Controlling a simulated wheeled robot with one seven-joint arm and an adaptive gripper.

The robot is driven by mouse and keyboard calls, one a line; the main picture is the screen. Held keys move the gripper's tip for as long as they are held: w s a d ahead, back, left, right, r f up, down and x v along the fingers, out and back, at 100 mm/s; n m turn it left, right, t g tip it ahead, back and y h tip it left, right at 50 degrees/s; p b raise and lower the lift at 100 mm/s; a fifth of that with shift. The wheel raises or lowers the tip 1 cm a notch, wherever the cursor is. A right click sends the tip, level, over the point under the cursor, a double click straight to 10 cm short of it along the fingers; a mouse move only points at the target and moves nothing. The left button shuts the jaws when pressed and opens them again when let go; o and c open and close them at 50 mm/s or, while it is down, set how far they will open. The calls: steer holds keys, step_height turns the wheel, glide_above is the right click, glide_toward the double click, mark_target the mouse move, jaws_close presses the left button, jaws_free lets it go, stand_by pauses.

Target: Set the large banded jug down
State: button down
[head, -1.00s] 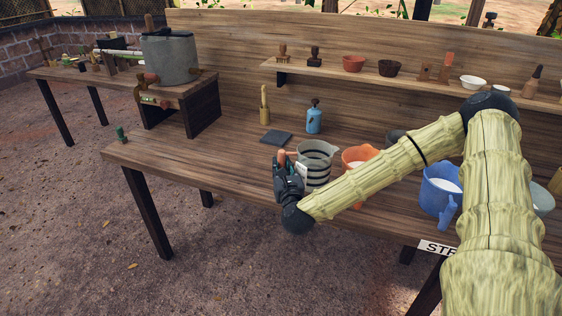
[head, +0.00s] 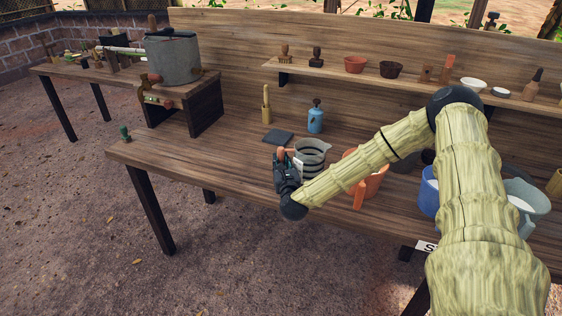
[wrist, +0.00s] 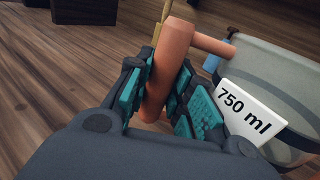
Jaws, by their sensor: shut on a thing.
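The large banded jug (head: 314,153) is grey with dark bands. It is upright at the middle of the bench, near the front edge. My gripper (head: 284,163) is at its left side, shut on its orange-brown handle (wrist: 168,70). In the wrist view the handle stands between the teal finger pads of my gripper (wrist: 160,102). A white label reading "750 ml" (wrist: 245,112) is on the jug's side. The jug's base is partly hidden by my gripper and arm, so I cannot tell whether it touches the bench.
An orange jug (head: 372,178) stands close to the right, partly behind my arm. A blue jug (head: 429,192) and a pale jug (head: 525,203) are farther right. The bench top (head: 190,150) to the left is clear.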

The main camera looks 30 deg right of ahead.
steer(key=shift+f, duration=0.2)
steer(key=c, duration=1.3)
jaws_free()
steer(key=shift+o, duration=0.2)
steer(key=shift+s+r, duration=0.1)
steer(key=shift+r, duration=0.1)
steer(key=b+v, duration=0.2)
steer(key=v, duration=1)
steer(key=shift+b, duration=0.4)
